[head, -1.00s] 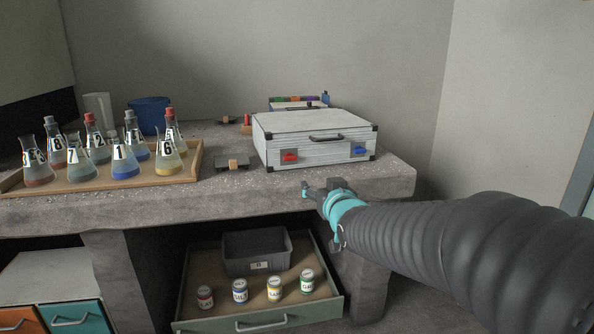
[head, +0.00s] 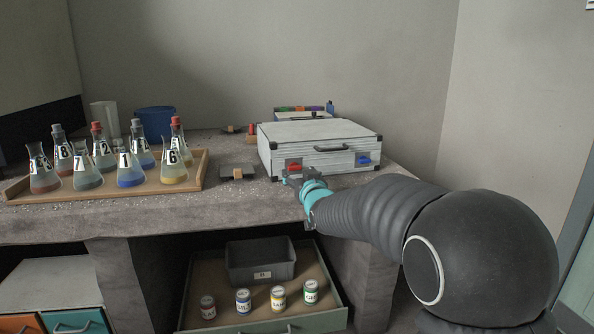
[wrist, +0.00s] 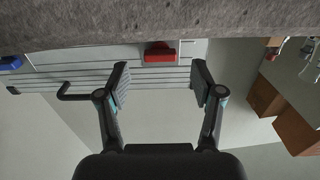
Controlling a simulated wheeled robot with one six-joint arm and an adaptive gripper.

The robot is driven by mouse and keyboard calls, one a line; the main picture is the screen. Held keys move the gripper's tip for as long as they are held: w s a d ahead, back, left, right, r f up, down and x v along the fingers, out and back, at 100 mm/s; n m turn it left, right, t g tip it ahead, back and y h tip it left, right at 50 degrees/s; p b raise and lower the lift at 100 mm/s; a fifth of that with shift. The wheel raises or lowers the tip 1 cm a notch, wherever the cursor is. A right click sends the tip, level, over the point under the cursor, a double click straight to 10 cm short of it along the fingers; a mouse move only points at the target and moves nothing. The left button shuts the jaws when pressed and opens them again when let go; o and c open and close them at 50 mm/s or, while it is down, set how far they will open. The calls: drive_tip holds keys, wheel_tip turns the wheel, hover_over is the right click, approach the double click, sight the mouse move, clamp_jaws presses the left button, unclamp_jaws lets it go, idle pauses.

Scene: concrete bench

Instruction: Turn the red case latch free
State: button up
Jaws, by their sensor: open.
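The closed white case (head: 318,134) with dark corners stands on the concrete bench. The red latch (head: 295,167) is on the left of its front face, and the blue latch (head: 363,160) is on the right. My gripper (head: 291,176) is just in front of and slightly below the red latch in the head view. In the wrist view my gripper (wrist: 158,82) is open and empty, with its fingers on either side of the red latch (wrist: 159,52) in the picture. The latch lies beyond the fingertips, and no contact is visible. The case handle (wrist: 75,92) is left of the fingers.
A wooden tray (head: 207,165) with several numbered flasks stands at left. Below, an open drawer (head: 300,262) holds a grey bin (head: 262,262) and several jars. The bench front edge (head: 150,222) runs beneath my arm.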

sight(295, 169)
drive_tip(key=shift+x, duration=1.6)
drive_tip(key=c, duration=1.1)
